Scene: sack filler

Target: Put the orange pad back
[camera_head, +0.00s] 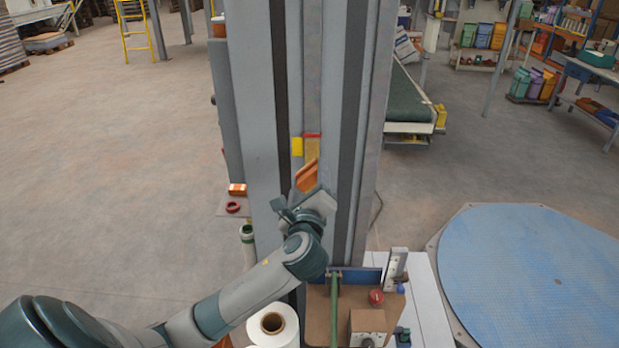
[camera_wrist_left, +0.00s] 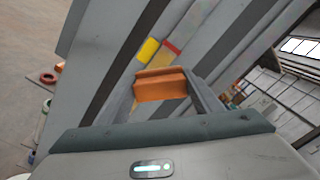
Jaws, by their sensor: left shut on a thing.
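My left gripper (camera_head: 308,188) is shut on an orange pad (camera_head: 307,174), in front of the tall grey column (camera_head: 258,120). In the left wrist view the orange pad (camera_wrist_left: 160,88) sits between the two grey fingers (camera_wrist_left: 162,98). Just above it on the column are a yellow patch (camera_head: 297,146) and a tan strip with a red top edge (camera_head: 312,150). I cannot tell whether the pad touches the column. My right gripper is not in view.
A small ledge left of the column holds another orange block (camera_head: 237,189) and a red ring (camera_head: 233,207). Below stand a white roll (camera_head: 273,324) and a brown-topped unit with a red knob (camera_head: 376,297). A round blue platform (camera_head: 530,275) lies at right.

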